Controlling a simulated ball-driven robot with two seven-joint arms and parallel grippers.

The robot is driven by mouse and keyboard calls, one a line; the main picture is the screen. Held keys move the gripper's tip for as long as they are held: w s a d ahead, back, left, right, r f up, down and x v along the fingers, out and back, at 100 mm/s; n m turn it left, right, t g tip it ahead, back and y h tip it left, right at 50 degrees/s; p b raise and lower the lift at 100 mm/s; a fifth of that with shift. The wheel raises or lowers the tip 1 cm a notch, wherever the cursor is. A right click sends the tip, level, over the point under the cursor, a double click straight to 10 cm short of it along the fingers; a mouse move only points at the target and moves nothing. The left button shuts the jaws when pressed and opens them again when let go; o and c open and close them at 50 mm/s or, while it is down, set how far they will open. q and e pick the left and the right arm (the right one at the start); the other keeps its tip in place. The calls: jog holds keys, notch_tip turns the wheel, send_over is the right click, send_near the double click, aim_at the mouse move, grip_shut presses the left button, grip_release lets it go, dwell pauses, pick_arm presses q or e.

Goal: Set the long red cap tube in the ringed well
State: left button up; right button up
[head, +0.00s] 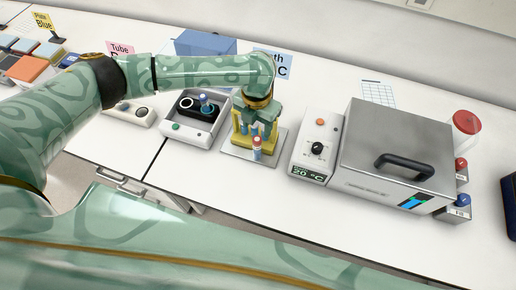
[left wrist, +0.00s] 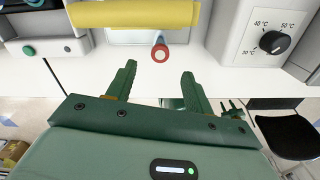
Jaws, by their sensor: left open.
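The red cap tube (head: 257,146) stands at the front of the yellow rack (head: 241,143). In the left wrist view its red-ringed end (left wrist: 160,53) shows beside the yellow rack bar (left wrist: 135,13). My left gripper (head: 258,122) is over the rack, close behind the tube in the head view. In the left wrist view its two fingers (left wrist: 158,80) are apart with nothing between them, and the tube end is beyond the tips. I cannot pick out the ringed well. A small dark green pronged shape (left wrist: 232,109) may be my right gripper.
A large lidded metal box (head: 395,145) with a dial panel (head: 318,146) stands to the right. Clear white bench lies in front.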

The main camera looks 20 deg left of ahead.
aim_at(257, 139)
pick_arm(q)
notch_tip(257, 139, down, 4)
jog(key=shift+r+b, duration=0.1)
jog(key=shift+b, duration=0.3)
notch_tip(257, 139, down, 6)
jog(key=shift+f+b, duration=0.15)
jog(key=shift+b, duration=0.75)
jog(key=c, duration=1.1)
